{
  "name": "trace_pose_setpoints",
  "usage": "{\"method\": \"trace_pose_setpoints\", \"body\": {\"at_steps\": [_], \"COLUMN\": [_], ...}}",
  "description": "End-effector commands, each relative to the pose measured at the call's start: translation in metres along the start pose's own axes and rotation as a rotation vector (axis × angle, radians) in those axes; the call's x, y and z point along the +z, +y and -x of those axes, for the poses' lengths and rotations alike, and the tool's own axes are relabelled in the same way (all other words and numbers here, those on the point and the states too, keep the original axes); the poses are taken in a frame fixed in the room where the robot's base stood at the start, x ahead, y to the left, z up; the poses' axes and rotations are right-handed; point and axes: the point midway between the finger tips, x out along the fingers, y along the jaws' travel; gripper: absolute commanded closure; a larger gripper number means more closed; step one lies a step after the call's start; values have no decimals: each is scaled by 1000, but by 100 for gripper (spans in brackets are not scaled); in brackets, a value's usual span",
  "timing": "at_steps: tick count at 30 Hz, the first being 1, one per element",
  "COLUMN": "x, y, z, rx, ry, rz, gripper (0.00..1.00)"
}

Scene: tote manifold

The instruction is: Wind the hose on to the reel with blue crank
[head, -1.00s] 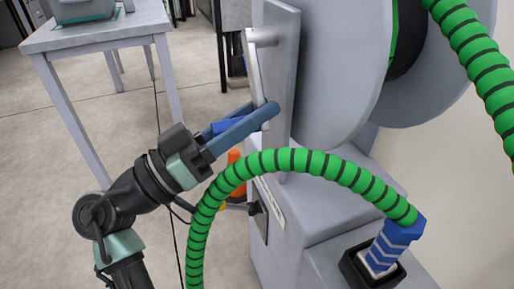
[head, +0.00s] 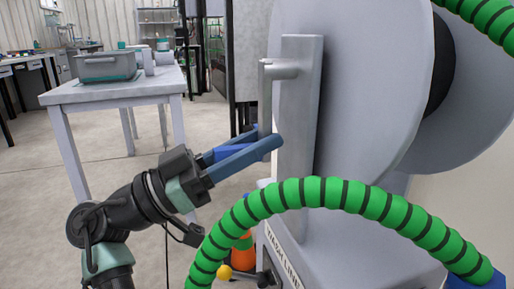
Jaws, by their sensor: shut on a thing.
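The reel (head: 350,90) has large grey discs on a grey base, with a dark core (head: 436,70) between them. Its crank (head: 265,98) is a thin grey bar hanging down from a pivot beside the upright grey plate. My gripper (head: 264,142), with slate-blue fingers, is shut on the blue grip (head: 226,152) at the crank's lower end; the fingers hide much of it. The green hose (head: 335,193) with black bands arches in front of the base, from the lower left edge to a blue fitting (head: 480,279) at lower right. More hose shows on the reel at upper right.
A grey table (head: 125,90) with a grey bin (head: 105,66) stands at the left. An orange cone (head: 243,258) and a yellow knob (head: 224,272) are low beside the base, behind the hose. The floor between table and reel is clear.

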Motion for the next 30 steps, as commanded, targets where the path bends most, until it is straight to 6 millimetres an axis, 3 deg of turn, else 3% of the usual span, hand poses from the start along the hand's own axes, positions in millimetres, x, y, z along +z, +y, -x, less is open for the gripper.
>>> {"method": "trace_pose_setpoints", "body": {"at_steps": [13,14,18,30], "x": [0,0,0,-1], "y": [-2,-2,-2,-2], "z": [1,1,1,7], "rx": [-5,-6,-5,-6], "ry": [2,2,1,0], "rz": [5,5,5,4], "gripper": [100,64,39,38]}}
